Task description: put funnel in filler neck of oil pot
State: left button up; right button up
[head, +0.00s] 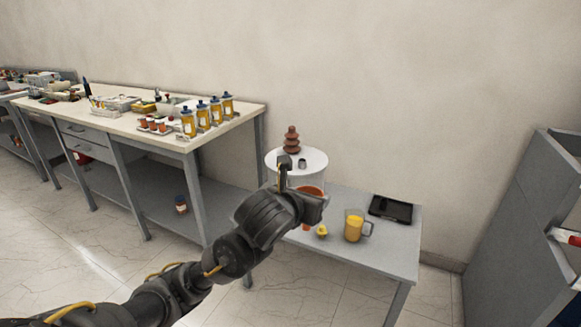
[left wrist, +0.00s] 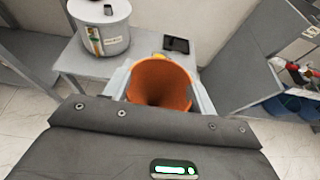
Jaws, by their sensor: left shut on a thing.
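An orange funnel (head: 311,190) shows partly behind my left arm in the head view. In the left wrist view, the funnel (left wrist: 160,82) has its wide mouth facing the camera, between the two fingers of my left gripper (left wrist: 160,92), which is shut on it. The oil pot (head: 313,158) is a pale cylinder on the low grey table, partly hidden by my arm. A brown ribbed bushing (head: 291,141) and a short dark filler neck (head: 302,163) stand on its lid. The oil pot (left wrist: 103,38) is beyond the funnel, at upper left, in the left wrist view. The funnel is apart from the neck.
The grey table (head: 388,252) also holds a yellow-filled jug (head: 354,226), a small yellow item (head: 321,231) and a black tray (head: 390,209). A long workbench (head: 165,142) with several bottles stands at left. A grey cabinet (head: 520,225) stands at right.

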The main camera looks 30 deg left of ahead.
aim_at(303, 166)
jog(key=i, duration=0.95)
